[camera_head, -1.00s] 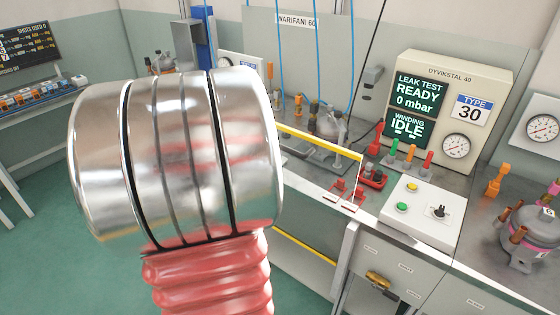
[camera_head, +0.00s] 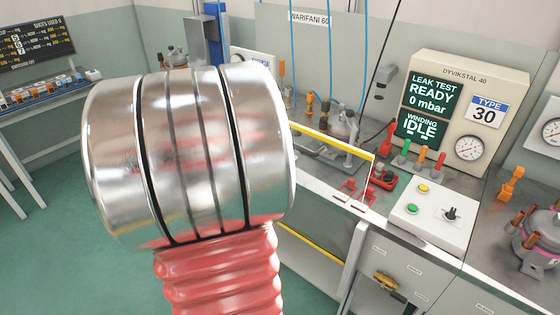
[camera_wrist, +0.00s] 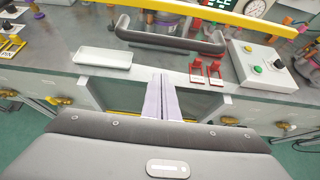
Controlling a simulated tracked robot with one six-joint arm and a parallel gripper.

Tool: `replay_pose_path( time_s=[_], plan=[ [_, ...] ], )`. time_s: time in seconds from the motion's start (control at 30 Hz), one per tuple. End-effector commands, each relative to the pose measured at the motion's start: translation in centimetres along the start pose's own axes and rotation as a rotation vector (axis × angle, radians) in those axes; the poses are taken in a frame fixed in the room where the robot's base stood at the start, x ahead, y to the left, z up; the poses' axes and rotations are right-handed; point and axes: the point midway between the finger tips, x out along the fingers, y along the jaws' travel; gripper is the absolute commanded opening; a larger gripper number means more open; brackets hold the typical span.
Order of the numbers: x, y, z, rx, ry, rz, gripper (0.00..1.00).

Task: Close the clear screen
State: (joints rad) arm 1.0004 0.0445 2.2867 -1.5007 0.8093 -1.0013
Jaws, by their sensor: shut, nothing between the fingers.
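The clear screen has a yellow top edge (camera_head: 335,143) and stands at the front of the bench in the head view; its pane is hard to make out. In the wrist view its yellow edge (camera_wrist: 215,14) crosses the top of the picture. A dark bar handle (camera_wrist: 170,38) lies just below that edge. My gripper (camera_wrist: 162,78) is shut and empty, its pale fingers pointing toward the bench front below the handle, apart from it in the picture. In the head view my silver and red arm hides the left part of the screen, and my fingers do not show.
A white control box (camera_head: 433,217) with buttons stands right of the screen. Red clamps (camera_wrist: 206,72) and a white tray (camera_wrist: 103,58) sit near the bench edge. A tester (camera_head: 465,110) reads READY and IDLE. A second yellow strip (camera_head: 310,243) runs low on the bench front.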

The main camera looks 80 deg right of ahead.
Motion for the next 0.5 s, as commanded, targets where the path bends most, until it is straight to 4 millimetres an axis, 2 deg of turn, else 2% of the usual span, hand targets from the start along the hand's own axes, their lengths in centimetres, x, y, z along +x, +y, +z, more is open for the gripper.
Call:
replay_pose_path(
  time_s=[0.3, 0.5],
  plan=[
    [-4.9, 0.1, 0.0, 0.0, -0.001, 0.005, 0.0],
    [-6.9, 0.1, 0.0, -0.001, -0.001, 0.003, 0.0]
  ],
)
